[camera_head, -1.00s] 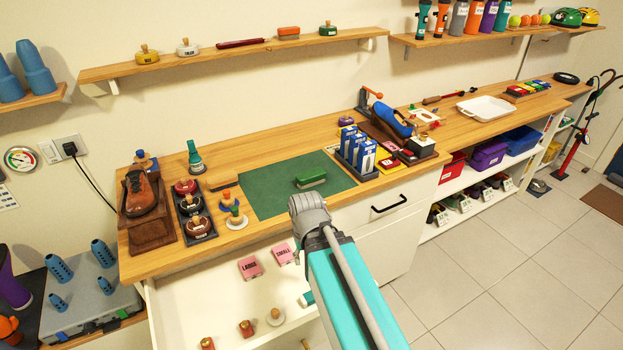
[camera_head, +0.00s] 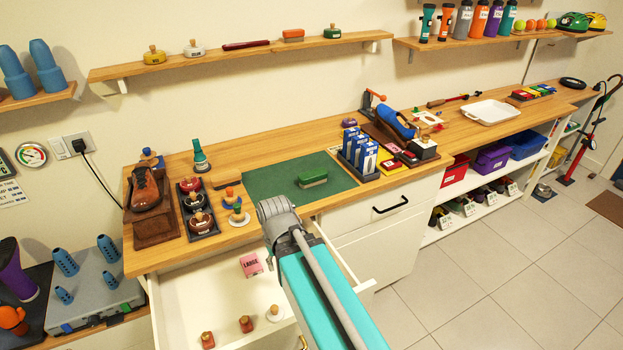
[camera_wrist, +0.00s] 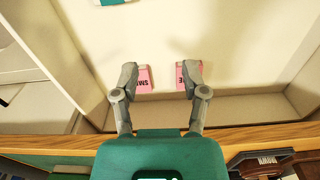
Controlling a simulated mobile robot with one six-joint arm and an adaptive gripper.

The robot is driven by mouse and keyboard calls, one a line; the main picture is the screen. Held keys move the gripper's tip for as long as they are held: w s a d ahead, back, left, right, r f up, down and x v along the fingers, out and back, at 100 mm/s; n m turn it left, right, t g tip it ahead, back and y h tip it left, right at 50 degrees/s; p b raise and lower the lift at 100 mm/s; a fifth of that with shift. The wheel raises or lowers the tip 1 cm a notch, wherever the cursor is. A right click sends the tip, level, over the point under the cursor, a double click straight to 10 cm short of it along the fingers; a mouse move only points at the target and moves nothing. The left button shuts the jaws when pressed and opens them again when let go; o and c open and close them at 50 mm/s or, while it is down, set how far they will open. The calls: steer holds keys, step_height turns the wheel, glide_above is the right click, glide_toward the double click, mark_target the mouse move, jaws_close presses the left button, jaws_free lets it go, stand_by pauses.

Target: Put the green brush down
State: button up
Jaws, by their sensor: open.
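The green brush (camera_head: 313,177) lies on the green mat (camera_head: 262,194) on the wooden counter, with nothing holding it. My gripper (camera_wrist: 160,78) is open and empty, away from the brush, over the open drawer below the counter's front edge. In the wrist view, its fingers are spread above two pink boxes, one lettered SMALL (camera_wrist: 145,79) and one partly covered by the right finger (camera_wrist: 181,77). The box lettered LARGE also shows in the head view (camera_head: 251,264).
The open drawer (camera_head: 190,287) holds the pink boxes and several wooden-handled stamps or knobs. On the counter, a dark tray of round tins (camera_head: 198,217) stands left of the mat and blue boxes (camera_head: 358,153) stand right. Part of the mat is bare.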

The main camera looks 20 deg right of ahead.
mark_target(313, 173)
steer(key=shift+a, duration=0.1)
steer(key=o, duration=0.4)
steer(key=shift+w+r, duration=0.1)
steer(key=shift+w, duration=0.05)
steer(key=shift+o, duration=1)
steer(key=shift+w+r, duration=0.15)
steer(key=shift+w, duration=0.1)
steer(key=w+d+r+m+h+p, duration=0.1)
steer(key=w+d+r+m+p, duration=0.1)
steer(key=w, duration=0.2)
steer(key=w+d+r+m+h+p, duration=0.1)
steer(key=w+d+r+m+p, duration=0.1)
steer(key=w+m, duration=0.1)
steer(key=w+d+r+m+h+p, duration=0.1)
steer(key=w+d+r+m+p, duration=0.1)
steer(key=w, duration=0.3)
steer(key=shift+w+d+r+m+h, duration=0.2)
steer(key=shift+w+d+m+h, duration=0.15)
steer(key=shift+m, duration=0.35)
steer(key=w+d+r+m+h+p, duration=0.2)
steer(key=w+d+r+m, duration=0.2)
steer(key=w, duration=0.2)
steer(key=w+d+r+m+h+p, duration=0.2)
steer(key=w+d+r+m+p, duration=0.1)
steer(key=w+r+m, duration=0.1)
steer(key=shift+w+d+m, duration=0.4)
steer(key=shift+w+m, duration=0.2)
steer(key=shift+w, duration=0.6)
